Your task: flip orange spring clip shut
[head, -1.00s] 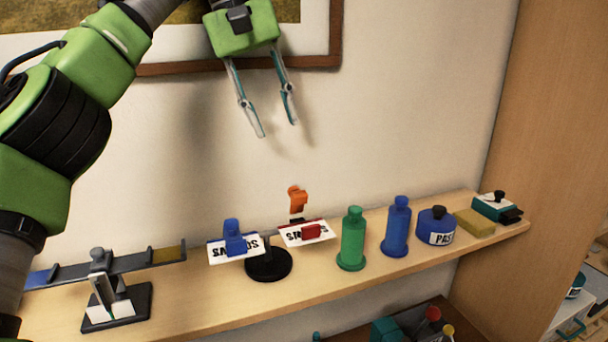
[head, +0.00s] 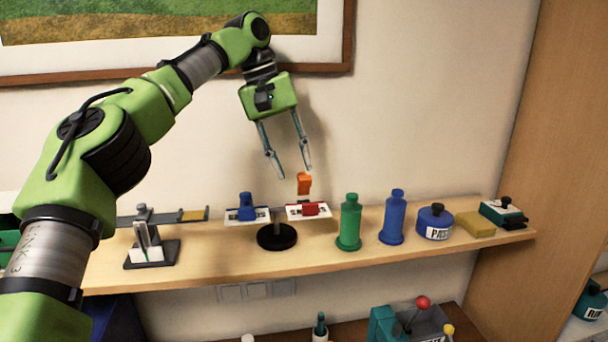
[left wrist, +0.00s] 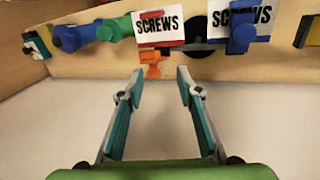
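The orange spring clip (head: 304,183) stands up behind the right-hand white card with the red clip, on the stand with the round black base. It also shows in the left wrist view (left wrist: 152,64), beyond the fingertips and a little left of centre. Whether its jaw is open I cannot tell. My left gripper (head: 293,176) is open and empty, pointing down just left of the orange clip and apart from it. In the left wrist view its two fingers (left wrist: 160,80) are spread with nothing between them. My right gripper is not in view.
The black-based stand (head: 277,237) also holds a left card with a blue clip (head: 246,206). Green (head: 350,222) and blue (head: 393,217) bottles, a blue jar (head: 435,222) and a yellow block (head: 475,223) stand to the right. A small balance (head: 147,242) is at left.

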